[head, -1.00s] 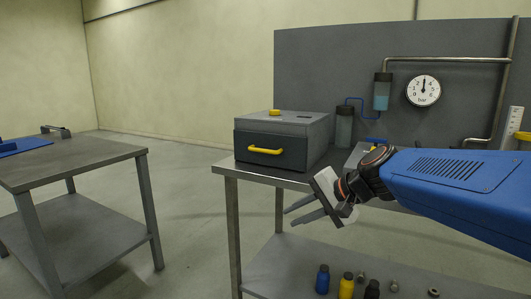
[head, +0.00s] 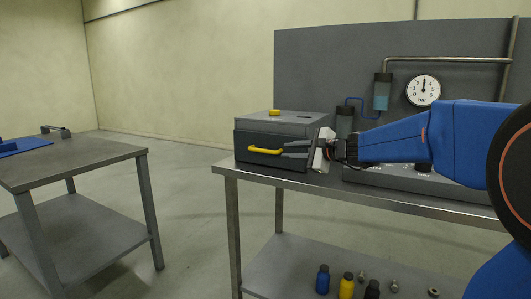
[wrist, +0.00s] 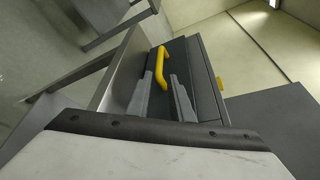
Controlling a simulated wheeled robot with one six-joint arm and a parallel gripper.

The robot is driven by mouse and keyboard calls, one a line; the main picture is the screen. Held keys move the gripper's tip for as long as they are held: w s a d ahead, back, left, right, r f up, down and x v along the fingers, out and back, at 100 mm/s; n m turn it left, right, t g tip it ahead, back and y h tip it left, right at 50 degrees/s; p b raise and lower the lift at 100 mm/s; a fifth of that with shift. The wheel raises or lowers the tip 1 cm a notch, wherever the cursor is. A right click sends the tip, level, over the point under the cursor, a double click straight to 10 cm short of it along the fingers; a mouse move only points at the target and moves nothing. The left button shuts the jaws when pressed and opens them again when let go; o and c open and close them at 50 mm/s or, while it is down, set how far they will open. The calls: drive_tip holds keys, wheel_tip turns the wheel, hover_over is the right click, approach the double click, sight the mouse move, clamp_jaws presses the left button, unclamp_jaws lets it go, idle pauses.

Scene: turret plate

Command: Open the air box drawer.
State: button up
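The air box (head: 287,123) is a dark grey box on the metal table, with a yellow button on top. Its drawer (head: 246,142) is at the front with a yellow bar handle (head: 265,150); no gap shows around the drawer front. My gripper (head: 284,149) is in front of the drawer's right part, its fingers pointing left toward the handle. In the wrist view the two fingers (wrist: 162,88) are apart, with the yellow handle (wrist: 168,66) near and between their tips. I cannot tell whether they touch it.
The table edge (head: 370,199) runs below the box. A grey panel with a gauge (head: 423,90) and pipes stands behind. Several bottles, such as a yellow one (head: 346,286), are on the lower shelf. Another table (head: 75,163) stands left, with open floor between.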

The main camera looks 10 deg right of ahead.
sight(269, 151)
drive_tip(key=x, duration=1.2)
drive_tip(key=shift+w+a, duration=0.15)
drive_tip(key=shift+a, duration=0.05)
clamp_jaws()
